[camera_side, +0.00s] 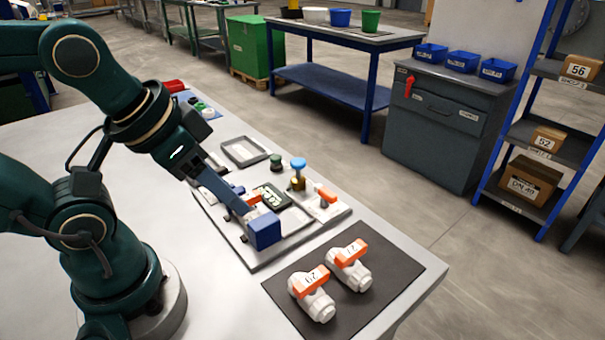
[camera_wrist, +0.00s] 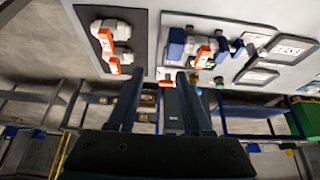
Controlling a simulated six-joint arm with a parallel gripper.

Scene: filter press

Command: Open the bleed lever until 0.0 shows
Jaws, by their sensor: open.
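A fixture board (camera_side: 255,262) on the bench carries a blue block (camera_side: 264,231), a dark display (camera_side: 272,195) and a blue-topped knob (camera_side: 298,164). The display's digits are too small to read. An orange lever (camera_side: 326,194) sits at the board's right, and another orange piece (camera_side: 253,199) shows beside my fingers. I cannot tell which is the bleed lever. The wrist view shows an orange lever (camera_wrist: 203,56) beside the blue block (camera_wrist: 176,44). My gripper (camera_wrist: 160,73) is open, with nothing seen between its fingers. In the side view its fingers reach down close to the blue block; contact is unclear.
Two white valves with orange handles, one nearer (camera_side: 313,294) and one farther (camera_side: 349,268), lie on a black mat (camera_side: 395,277) at the bench's front right. A grey tray (camera_side: 246,152) and a green knob (camera_side: 276,160) stand behind the display.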

